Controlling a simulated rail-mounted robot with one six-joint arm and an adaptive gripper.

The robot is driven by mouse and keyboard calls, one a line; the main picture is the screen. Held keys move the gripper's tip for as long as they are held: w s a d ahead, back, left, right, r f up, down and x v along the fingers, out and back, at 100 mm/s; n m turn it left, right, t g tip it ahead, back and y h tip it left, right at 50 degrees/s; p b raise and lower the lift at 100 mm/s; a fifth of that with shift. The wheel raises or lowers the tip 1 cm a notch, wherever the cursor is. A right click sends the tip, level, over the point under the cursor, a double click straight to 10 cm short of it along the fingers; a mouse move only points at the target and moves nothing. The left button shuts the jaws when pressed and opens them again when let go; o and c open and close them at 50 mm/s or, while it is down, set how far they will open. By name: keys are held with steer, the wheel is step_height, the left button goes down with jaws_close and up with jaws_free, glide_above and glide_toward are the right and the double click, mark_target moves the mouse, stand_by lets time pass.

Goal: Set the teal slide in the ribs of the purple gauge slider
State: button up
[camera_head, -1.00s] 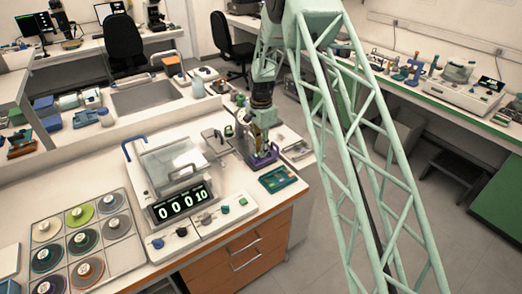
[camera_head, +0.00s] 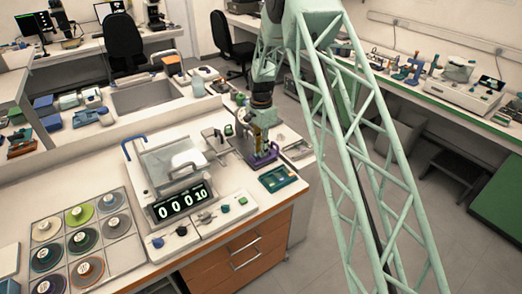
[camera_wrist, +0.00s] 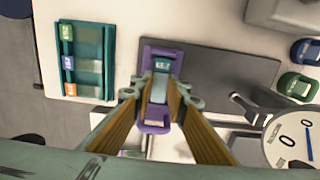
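The purple gauge slider (camera_wrist: 152,126) is below my fingertips in the wrist view, and its purple base shows in the head view (camera_head: 264,161). The teal slide (camera_wrist: 161,64) lies along the middle of the slider, its teal label toward the top of the wrist view. My gripper (camera_wrist: 160,95) points down over it, its two tan-padded fingers close on either side of the slide and apparently closed on it. The fingers hide part of the slider, and I cannot tell how deep the slide sits in the ribs.
A teal tray (camera_wrist: 109,60) with slides labelled green, blue and orange lies left of the slider. A grey plate (camera_wrist: 235,75) and a round dial (camera_wrist: 292,140) are to its right. A balance with a digital display (camera_head: 183,204) stands nearby on the bench.

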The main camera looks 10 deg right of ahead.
steer(key=shift+f, duration=0.15)
steer(key=o, duration=0.7)
step_height(320, 180, up, 12)
stand_by(1.0)
stand_by(0.7)
